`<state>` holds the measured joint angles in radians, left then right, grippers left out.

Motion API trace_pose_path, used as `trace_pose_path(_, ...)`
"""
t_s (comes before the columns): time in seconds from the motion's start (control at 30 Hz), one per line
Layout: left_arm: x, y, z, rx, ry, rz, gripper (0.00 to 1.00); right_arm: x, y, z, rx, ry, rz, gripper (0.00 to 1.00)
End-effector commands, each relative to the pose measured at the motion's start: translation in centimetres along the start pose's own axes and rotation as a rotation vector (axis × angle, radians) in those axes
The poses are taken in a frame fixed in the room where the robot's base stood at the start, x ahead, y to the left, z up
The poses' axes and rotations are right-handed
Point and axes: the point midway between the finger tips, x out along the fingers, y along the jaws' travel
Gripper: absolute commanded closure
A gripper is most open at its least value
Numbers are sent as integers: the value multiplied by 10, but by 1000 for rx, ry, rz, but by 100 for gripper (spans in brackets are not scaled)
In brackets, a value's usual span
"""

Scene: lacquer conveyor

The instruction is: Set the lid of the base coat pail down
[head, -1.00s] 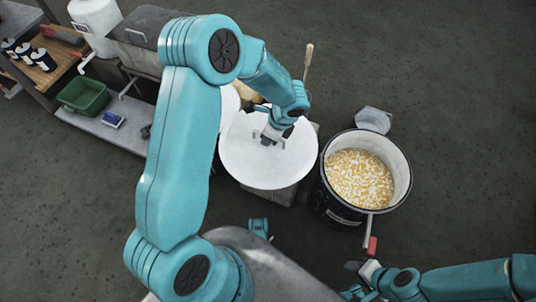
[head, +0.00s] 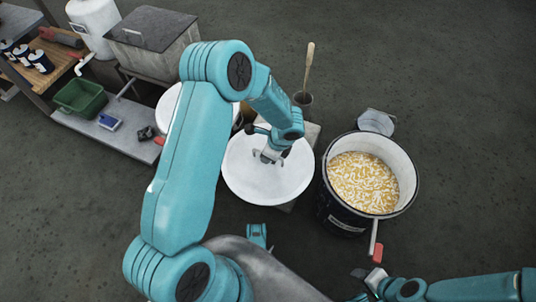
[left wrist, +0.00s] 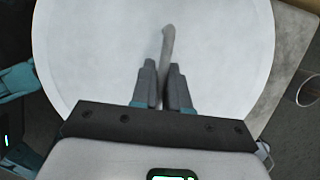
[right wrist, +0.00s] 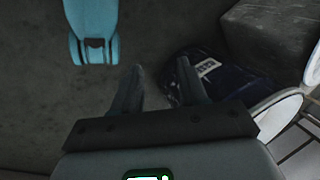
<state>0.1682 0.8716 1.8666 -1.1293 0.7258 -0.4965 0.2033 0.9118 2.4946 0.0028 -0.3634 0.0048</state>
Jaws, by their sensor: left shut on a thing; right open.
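The lid (head: 255,185) is a wide white disc with a raised grey handle (left wrist: 167,42). My left gripper (head: 268,156) is shut on this handle, which shows between the fingers (left wrist: 163,85) in the left wrist view. The lid is over a grey block (head: 310,132) and hides most of it; I cannot tell whether they touch. The open pail (head: 340,222), dark with a pale inside, stands right of the lid and holds yellow and white flakes (head: 362,184). My right gripper (head: 364,280) is open and empty in front of the pail; its fingers (right wrist: 160,88) show in the right wrist view.
A red-ended tool (head: 377,252) hangs at the pail's front. A small cup with a wooden-handled stick (head: 309,68) stands behind the block. Another white disc (head: 172,112) is partly behind my left arm. A shelf with a green bin (head: 82,97) is at left. The floor right of the pail is clear.

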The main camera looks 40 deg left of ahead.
Motion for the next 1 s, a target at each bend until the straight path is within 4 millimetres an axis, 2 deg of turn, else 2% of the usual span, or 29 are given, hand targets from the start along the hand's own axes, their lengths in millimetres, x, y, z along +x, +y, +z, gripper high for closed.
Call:
trace_pose_path(0.03, 3, 0, -1, 0, 0, 0, 100, 3, 1, -1, -1, 4, 0, 57)
trace_pose_path(0.07, 1, 0, 0, 0, 0, 0, 76, 2, 0, -1, -1, 4, 0, 57)
trace_pose_path(0.1, 1, 0, 0, 0, 0, 0, 62, 1, 0, -1, -1, 4, 0, 57)
trace_pose_path(0.13, 1, 0, 0, 0, 0, 0, 60, 1, 0, -1, -1, 4, 0, 57)
trace_pose_path(0.47, -4, 0, 1, 1, 0, 1, 60, -4, -1, 1, 0, -3, 0, 57)
trace_pose_path(0.57, -19, 0, 2, 1, 0, -1, 60, -11, -4, 3, 0, -11, 0, 57)
trace_pose_path(0.8, -77, 0, 2, 2, 0, -3, 60, -34, -16, 10, -13, -31, -1, 57)
trace_pose_path(1.0, -111, 0, 1, 2, 0, -2, 60, -44, -22, 14, -24, -42, -3, 57)
